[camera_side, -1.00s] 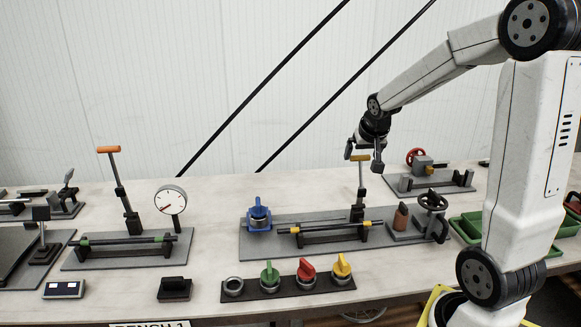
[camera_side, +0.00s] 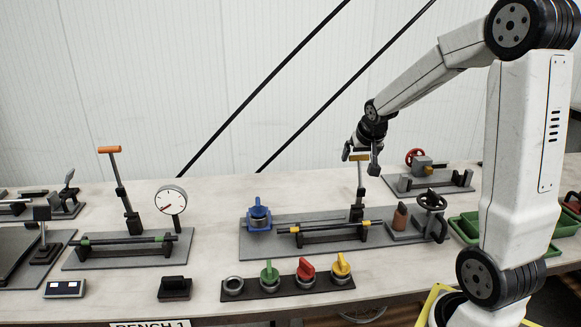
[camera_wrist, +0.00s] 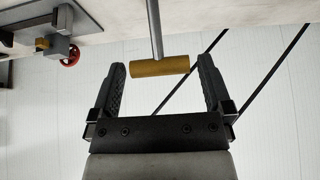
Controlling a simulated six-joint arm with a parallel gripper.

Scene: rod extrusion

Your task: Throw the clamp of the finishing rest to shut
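A clamp lever with a yellow cross handle (camera_side: 359,157) stands upright behind a rod rest with yellow marks (camera_side: 330,231) on the centre plate. A second upright lever with an orange handle (camera_side: 109,149) stands behind a rod rest with green marks (camera_side: 124,243) at left. The frames do not show which one is the finishing rest. My gripper (camera_side: 360,161) is open at the yellow handle. In the wrist view, the yellow handle (camera_wrist: 160,66) lies between the spread fingers of my gripper (camera_wrist: 161,75), with a gap on each side.
A dial gauge (camera_side: 171,199) stands by the left rest. A blue-based part (camera_side: 259,218) and a black handwheel (camera_side: 432,202) flank the centre rest. A row of coloured knobs (camera_side: 305,272) lies in front. A red-wheeled vise (camera_side: 422,168) and green trays (camera_side: 474,228) are at right.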

